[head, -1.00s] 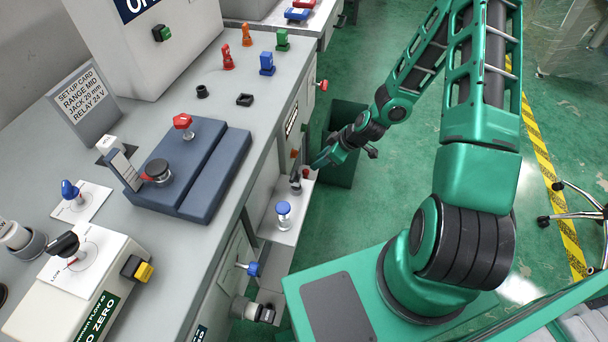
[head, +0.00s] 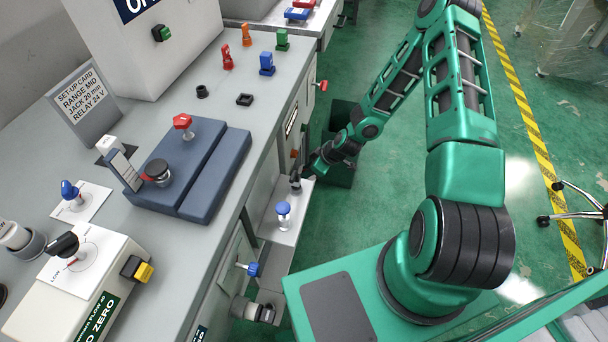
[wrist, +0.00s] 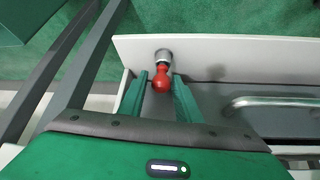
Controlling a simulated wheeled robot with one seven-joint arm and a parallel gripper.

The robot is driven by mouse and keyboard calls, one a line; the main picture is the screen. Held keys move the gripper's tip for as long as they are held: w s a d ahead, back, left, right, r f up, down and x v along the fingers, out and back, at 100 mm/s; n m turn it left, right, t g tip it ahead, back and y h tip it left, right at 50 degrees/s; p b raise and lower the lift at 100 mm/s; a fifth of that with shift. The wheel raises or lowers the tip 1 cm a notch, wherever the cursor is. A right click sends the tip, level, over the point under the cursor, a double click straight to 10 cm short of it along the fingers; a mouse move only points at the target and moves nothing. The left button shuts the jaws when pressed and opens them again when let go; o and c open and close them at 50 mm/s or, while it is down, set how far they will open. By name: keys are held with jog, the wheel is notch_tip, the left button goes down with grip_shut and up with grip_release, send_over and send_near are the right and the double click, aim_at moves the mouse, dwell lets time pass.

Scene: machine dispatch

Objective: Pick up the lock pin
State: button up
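The lock pin appears to be the red knob with a grey collar (wrist: 161,80) in the wrist view, standing at a pale panel edge. My gripper (wrist: 161,84) has its two green fingers on either side of the red knob, with small gaps visible, so it looks open and not closed on it. In the head view my gripper (head: 308,172) is low beside the cabinet front, near an orange-red knob (head: 294,153) that is small and partly hidden. I cannot tell from that view how the fingers sit around it.
A pale shelf (head: 292,232) with a blue-topped pin (head: 283,209) juts from the cabinet below. A metal bar handle (wrist: 270,104) is right of the fingers. The workbench (head: 225,95) edge runs along the arm's left. Green floor is open to the right.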

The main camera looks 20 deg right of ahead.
jog(key=shift+w+f, duration=0.1)
jog(key=shift+f, duration=0.1)
grip_shut()
jog(key=shift+r, duration=0.1)
jog(key=shift+r, duration=0.9)
jog(key=shift+v, duration=0.9)
jog(key=s+d, duration=1.2)
jog(key=shift+r, duration=0.15)
